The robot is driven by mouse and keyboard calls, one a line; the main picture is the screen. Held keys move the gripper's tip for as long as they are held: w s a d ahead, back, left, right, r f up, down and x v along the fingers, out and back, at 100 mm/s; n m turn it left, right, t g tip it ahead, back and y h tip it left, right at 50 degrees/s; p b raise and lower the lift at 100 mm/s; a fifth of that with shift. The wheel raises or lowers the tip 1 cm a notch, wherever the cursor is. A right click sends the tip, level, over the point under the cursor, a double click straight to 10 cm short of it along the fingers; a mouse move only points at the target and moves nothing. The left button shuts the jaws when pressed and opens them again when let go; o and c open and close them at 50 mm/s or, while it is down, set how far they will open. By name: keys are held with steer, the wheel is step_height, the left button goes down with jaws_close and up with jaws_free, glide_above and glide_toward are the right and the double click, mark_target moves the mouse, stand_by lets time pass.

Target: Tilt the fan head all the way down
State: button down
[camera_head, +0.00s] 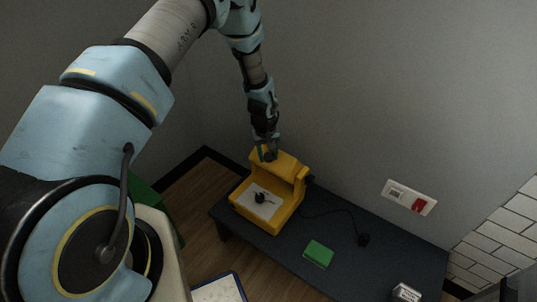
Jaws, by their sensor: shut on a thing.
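The fan is a yellow boxy device standing on a dark low table. Its upper yellow part, which looks like the fan head (287,165), is at the back, above a yellow base (279,219) with a pale inset panel and a small dark object on it. My gripper (266,156) reaches down from above and is shut on the top edge of the fan head, towards its left side. The fingertips are small and partly lost against the yellow part. The exact tilt of the head is hard to tell from this high view.
The dark table (345,255) carries a green block (318,254) right of the fan and a small light box (406,293) at the front right. A black cord with a plug (363,240) lies behind. A wall socket plate (409,197) is on the grey wall.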

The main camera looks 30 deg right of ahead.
steer(key=shift+s+a+f, duration=0.2)
steer(key=shift+a+f, duration=0.05)
steer(key=shift+f, duration=0.25)
steer(key=shift+c, duration=2.4)
jaws_free()
steer(key=shift+o, duration=0.3)
steer(key=shift+d, duration=0.2)
steer(key=shift+r, duration=0.5)
step_height(320, 180, up, 11)
steer(key=a+b, duration=0.1)
steer(key=shift+f, duration=0.15)
steer(key=shift+s, duration=0.1)
